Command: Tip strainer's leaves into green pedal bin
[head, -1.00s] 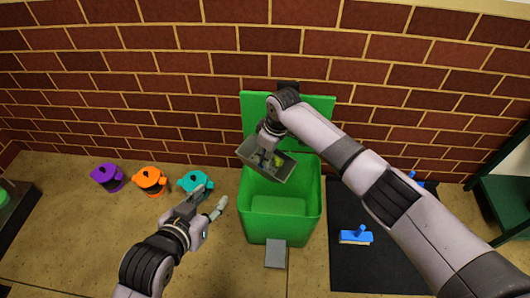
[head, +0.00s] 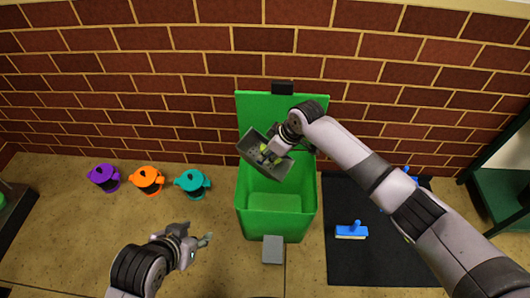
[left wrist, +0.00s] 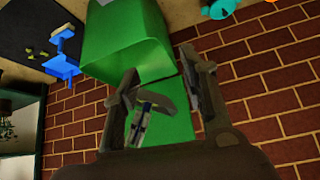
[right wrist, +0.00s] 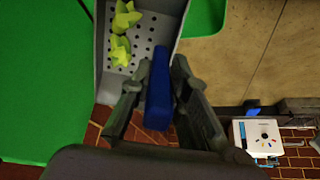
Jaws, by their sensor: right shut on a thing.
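The grey perforated strainer (head: 247,147) is held tilted over the open green pedal bin (head: 275,226). Yellow-green leaves (right wrist: 121,50) are still inside it in the right wrist view. My right gripper (head: 268,153) is shut on the strainer's blue handle (right wrist: 158,85). The bin's lid (head: 320,112) stands up against the wall, and its grey pedal (head: 272,250) is at the front. My left gripper (head: 202,242) is open and empty, in front and left of the bin; its fingers stand apart in the left wrist view (left wrist: 165,85).
Purple (head: 104,178), orange (head: 147,180) and teal (head: 193,183) pots stand left of the bin. A black mat (head: 365,270) with a blue brush (head: 352,231) lies right of it. Yellow-green bits (left wrist: 38,53) lie on the mat in the left wrist view. A dark green shelf (head: 500,195) stands right.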

